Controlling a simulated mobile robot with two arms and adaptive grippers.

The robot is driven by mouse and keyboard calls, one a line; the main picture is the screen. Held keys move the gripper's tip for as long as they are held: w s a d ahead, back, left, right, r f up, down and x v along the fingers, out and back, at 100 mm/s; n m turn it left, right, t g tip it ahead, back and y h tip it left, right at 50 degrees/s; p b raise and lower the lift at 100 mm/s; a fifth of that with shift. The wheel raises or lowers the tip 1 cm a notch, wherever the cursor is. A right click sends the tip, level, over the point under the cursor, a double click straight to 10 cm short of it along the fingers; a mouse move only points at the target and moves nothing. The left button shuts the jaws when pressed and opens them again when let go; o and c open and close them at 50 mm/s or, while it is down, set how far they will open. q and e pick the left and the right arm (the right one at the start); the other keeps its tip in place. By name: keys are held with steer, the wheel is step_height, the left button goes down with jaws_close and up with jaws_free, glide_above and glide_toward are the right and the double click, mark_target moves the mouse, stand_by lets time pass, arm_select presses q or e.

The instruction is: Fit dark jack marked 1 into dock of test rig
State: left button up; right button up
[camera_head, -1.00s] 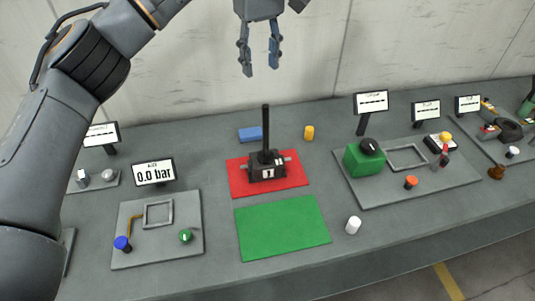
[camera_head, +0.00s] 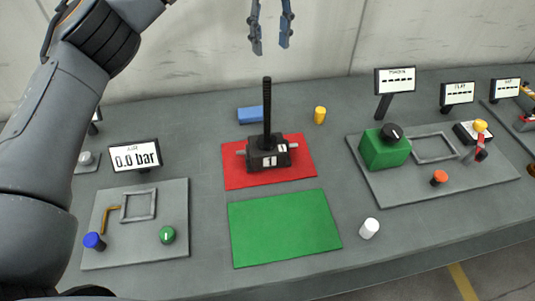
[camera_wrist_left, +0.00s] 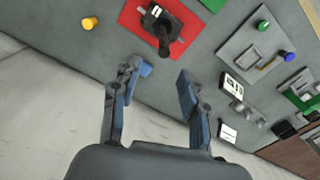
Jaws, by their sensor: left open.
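The dark jack (camera_head: 268,158) stands upright on the red mat (camera_head: 240,178), its tall threaded screw (camera_head: 267,105) pointing up and a label reading 1 on its front. It also shows in the left wrist view (camera_wrist_left: 158,18). My left gripper (camera_head: 271,46) is open and empty, above and behind the jack, apart from it. It also shows in the left wrist view (camera_wrist_left: 158,75). A grey plate at the right (camera_head: 390,190) carries a square frame (camera_head: 435,158) beside a green block (camera_head: 384,150). I cannot tell for sure which station is the test rig. My right gripper is not in view.
A left plate (camera_head: 185,245) holds another square frame (camera_head: 138,218), a blue knob and a green button; a display (camera_head: 135,156) reads 0.0 bar. A bare green mat (camera_head: 285,228) lies before the red one. A blue block (camera_head: 250,114), yellow cylinder (camera_head: 320,115) and white cylinder (camera_head: 369,228) stand nearby.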

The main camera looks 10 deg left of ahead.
mark_target(270, 78)
arm_select(q)
steer(key=shift+f, duration=0.6)
step_height(270, 78, down, 8)
steer(key=shift+a+r+p, duration=0.1)
steer(key=shift+r+p, duration=0.1)
steer(key=shift+p, duration=0.65)
steer(key=shift+f, duration=0.25)
steer(key=f+p, duration=0.2)
steer(key=f, duration=0.1)
steer(key=f+p, duration=0.1)
steer(key=shift+s+a+f, duration=0.25)
steer(key=shift+a+f, duration=0.05)
steer(key=shift+d+f, duration=0.1)
steer(key=shift+f, duration=0.2)
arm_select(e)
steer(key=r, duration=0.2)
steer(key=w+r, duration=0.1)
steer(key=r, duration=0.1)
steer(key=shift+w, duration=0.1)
arm_select(q)
jaws_close()
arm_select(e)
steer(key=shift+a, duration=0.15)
